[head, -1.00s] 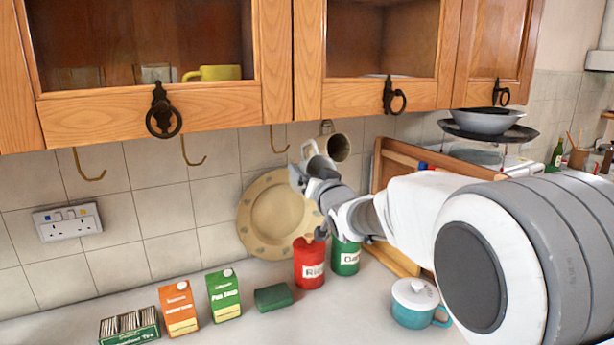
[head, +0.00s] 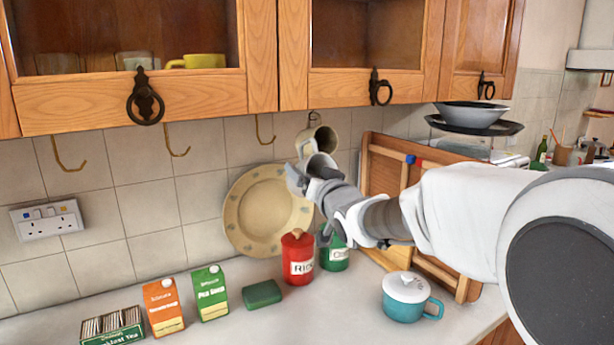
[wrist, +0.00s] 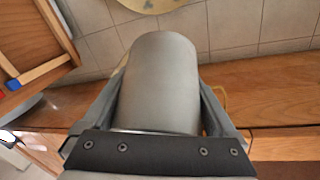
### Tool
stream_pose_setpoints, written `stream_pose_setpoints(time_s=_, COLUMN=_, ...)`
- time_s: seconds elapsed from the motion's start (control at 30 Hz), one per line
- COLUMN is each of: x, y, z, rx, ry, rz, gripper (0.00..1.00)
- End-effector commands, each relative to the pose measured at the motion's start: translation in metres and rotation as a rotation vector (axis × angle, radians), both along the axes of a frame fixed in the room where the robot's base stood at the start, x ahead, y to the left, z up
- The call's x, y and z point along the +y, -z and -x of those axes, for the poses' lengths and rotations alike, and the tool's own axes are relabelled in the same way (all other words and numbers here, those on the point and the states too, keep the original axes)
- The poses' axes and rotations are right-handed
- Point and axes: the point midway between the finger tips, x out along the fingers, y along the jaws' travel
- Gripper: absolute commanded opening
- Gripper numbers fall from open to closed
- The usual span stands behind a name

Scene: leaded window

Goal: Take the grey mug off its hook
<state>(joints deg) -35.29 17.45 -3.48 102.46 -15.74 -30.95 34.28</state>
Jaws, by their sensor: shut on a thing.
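The grey mug (head: 306,144) is under the wall cupboard in the head view, tilted with its dark mouth facing right. A small hook or handle loop shows at its top, and I cannot tell whether the handle still rests on the hook. My gripper (head: 305,165) is at the mug's lower side. In the wrist view the mug (wrist: 160,85) fills the space between the two fingers of my gripper (wrist: 155,105), which is shut on its body. The mug's handle is hidden in the wrist view.
Empty brass hooks (head: 178,140) hang to the left under the wooden cupboard (head: 190,95). A large plate (head: 245,210) leans on the tiles below. The red tin (head: 297,262), green tin (head: 334,258) and teal lidded mug (head: 404,306) stand on the counter. A wooden rack (head: 385,170) stands right.

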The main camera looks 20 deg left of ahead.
Motion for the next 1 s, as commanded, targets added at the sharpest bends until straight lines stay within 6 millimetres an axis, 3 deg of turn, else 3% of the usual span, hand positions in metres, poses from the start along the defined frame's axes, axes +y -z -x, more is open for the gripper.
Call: stream_pose_setpoints(time_s=1.0, x=-0.041, y=0.005, z=0.030, rx=-0.004, ry=0.000, rz=-0.002, gripper=0.00)
